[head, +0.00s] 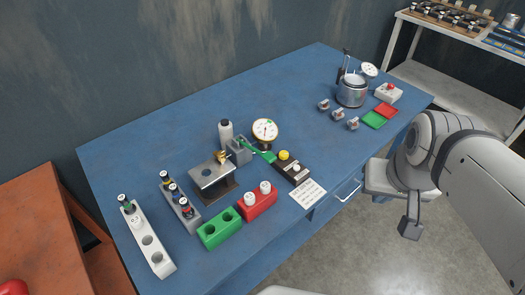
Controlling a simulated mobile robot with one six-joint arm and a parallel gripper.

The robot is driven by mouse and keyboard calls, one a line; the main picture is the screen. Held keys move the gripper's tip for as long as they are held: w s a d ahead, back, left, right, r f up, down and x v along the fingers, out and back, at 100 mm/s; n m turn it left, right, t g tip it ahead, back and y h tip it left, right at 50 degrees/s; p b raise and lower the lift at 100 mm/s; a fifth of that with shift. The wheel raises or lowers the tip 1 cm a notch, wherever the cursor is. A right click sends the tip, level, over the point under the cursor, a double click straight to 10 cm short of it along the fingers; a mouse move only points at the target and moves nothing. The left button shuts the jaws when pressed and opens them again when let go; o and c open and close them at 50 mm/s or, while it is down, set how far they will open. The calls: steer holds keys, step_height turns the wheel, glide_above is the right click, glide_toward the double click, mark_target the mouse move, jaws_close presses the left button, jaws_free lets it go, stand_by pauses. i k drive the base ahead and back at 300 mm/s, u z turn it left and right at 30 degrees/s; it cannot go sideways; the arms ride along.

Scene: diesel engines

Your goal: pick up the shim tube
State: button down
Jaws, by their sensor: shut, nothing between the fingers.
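Several small tubes with black-and-white tops and coloured bands stand upright on the blue workbench; I cannot tell from any label which is the shim tube. One tube with a green band (125,203) stands at the far end of the long white rack (158,261). Others, such as a tube with a blue-and-red band (186,207), stand in the grey rack (191,224). My gripper (411,229) looks shut and empty. It hangs off the bench's right front side, far from the tubes.
A green block (220,231) with open holes and a red block (257,203) holding white pieces sit beside the racks. The bench (290,90) has free room at centre back.

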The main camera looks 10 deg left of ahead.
mark_target(249, 198)
steer(key=u, duration=0.8)
steer(key=k, duration=0.35)
steer(key=u, duration=0.3)
steer(key=i, duration=0.5)
